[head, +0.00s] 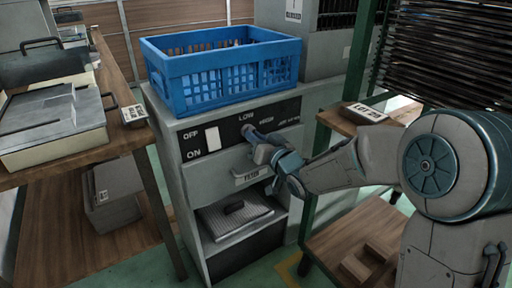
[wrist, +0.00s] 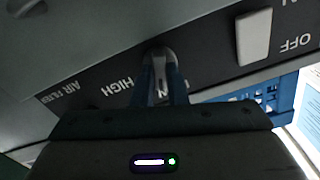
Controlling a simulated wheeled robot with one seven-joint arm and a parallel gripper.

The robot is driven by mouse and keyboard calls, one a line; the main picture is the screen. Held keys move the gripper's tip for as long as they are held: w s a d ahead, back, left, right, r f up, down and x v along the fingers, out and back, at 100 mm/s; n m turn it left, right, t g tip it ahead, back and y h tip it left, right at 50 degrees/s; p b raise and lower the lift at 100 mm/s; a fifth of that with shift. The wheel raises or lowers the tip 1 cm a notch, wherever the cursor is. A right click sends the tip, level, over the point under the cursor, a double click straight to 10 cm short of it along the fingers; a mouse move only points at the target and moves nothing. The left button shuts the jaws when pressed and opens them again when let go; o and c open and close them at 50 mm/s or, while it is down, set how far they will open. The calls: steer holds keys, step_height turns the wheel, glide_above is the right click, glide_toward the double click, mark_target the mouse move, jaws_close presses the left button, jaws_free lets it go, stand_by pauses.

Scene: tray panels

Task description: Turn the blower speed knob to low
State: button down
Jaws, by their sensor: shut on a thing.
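The blower speed knob (wrist: 157,55) is a small grey round knob on the dark control panel, in the upper middle of the wrist view. My gripper (wrist: 161,82) is shut on it, with one blue finger on each side. The wrist view is upside down: the HIGH label is left of the knob, and part of another label shows between the fingers. In the head view my gripper (head: 250,134) reaches the panel just below the LOW label (head: 246,118) and mostly hides the knob. I cannot tell exactly where the knob points.
A white rocker switch (head: 213,138) beside OFF and ON is left of the knob. A blue crate (head: 190,88) stands on top of the cabinet. A handle (head: 252,175) is below my gripper. A green post (head: 322,150) and a wooden-shelved rack stand at right, close to my arm.

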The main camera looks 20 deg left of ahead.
steer(key=shift+f+n+b, duration=0.1)
steer(key=shift+n+b, duration=1.3)
steer(key=shift+n, duration=0.3)
steer(key=c, duration=1.4)
jaws_free()
steer(key=shift+c, duration=0.2)
steer(key=p+v, duration=0.3)
steer(key=v, duration=1)
steer(key=shift+s+d, duration=0.25)
steer(key=shift+d, duration=0.1)
